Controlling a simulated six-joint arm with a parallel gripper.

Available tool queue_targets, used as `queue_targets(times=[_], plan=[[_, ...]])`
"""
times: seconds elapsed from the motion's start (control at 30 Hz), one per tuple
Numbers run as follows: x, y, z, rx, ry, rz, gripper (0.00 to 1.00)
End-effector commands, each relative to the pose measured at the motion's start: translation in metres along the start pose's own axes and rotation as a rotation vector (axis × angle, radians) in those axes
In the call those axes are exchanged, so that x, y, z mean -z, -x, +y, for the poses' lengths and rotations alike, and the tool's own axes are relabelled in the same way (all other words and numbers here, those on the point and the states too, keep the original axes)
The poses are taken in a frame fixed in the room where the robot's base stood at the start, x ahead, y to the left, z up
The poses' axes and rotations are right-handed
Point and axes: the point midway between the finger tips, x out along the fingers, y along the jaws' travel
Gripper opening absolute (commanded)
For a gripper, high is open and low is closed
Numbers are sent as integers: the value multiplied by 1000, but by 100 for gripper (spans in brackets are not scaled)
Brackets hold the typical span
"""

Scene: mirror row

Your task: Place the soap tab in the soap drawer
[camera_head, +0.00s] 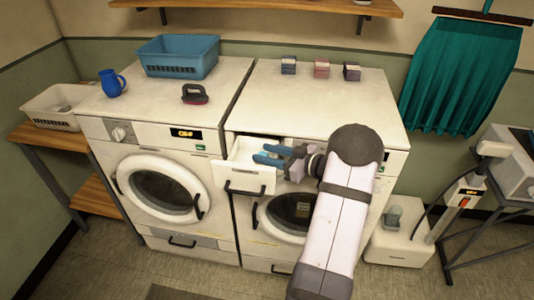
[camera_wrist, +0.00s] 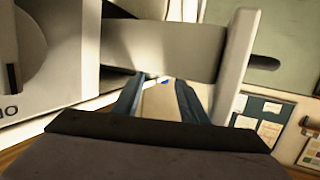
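The soap drawer (camera_head: 245,178) is pulled out of the front of the right washing machine, and its white panels fill much of the wrist view (camera_wrist: 165,45). My gripper (camera_head: 265,155) is over the open drawer, its blue fingers pointing left. The fingers also show in the wrist view (camera_wrist: 160,90), with a gap between them. A small white and blue piece (camera_wrist: 163,79), possibly the soap tab, shows at the fingertips. I cannot tell whether the fingers grip it or it lies beyond them. The drawer's inside is partly hidden by my gripper.
Three small boxes (camera_head: 321,69) stand in a row on the right machine. A blue basket (camera_head: 180,57), a blue jug (camera_head: 112,83) and a dark red-based brush (camera_head: 195,94) are on the left machine. The machine tops are otherwise clear.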

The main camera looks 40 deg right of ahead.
Motion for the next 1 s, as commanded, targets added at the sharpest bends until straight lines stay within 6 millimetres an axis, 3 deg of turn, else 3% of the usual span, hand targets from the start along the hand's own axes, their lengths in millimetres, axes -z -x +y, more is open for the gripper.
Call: queue_targets(times=[0.3, 0.53, 1.0], plan=[[1, 0, 0, 0, 0, 0, 40], [13, 6, 1, -2, 0, 0, 40], [10, 88, 1, -5, 0, 0, 40]])
